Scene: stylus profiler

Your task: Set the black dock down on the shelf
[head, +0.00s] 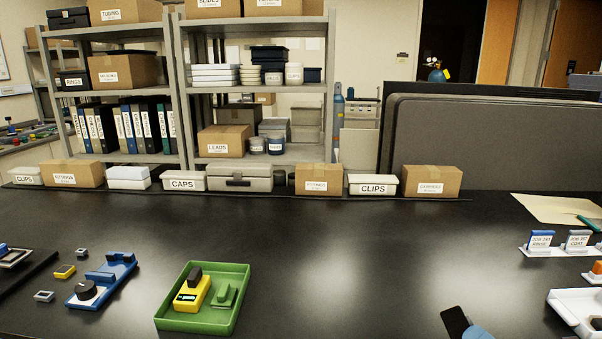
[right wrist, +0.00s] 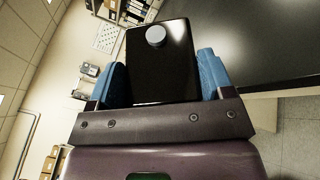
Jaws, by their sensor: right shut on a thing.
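My right gripper (right wrist: 162,66) has blue fingers, one on each side of the black dock (right wrist: 158,85), and is shut on it. The dock is a dark slab with a round grey knob near its far end in the right wrist view. In the head view the dock (head: 456,321) shows at the bottom edge, right of centre, tilted above the black table. One blue finger (head: 478,333) shows beside it; the rest of the gripper is cut off. Grey shelving (head: 258,94) with boxes and binders stands behind the table; which shelf is the task's I cannot tell. My left gripper is not in view.
A green tray (head: 239,309) holds a yellow device. A blue fixture (head: 120,283) and small blocks lie left of it. Boxes such as the CLIPS box (head: 374,186) line the table's back. White holders (head: 563,249) stand at right. The table's middle (head: 350,255) is clear.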

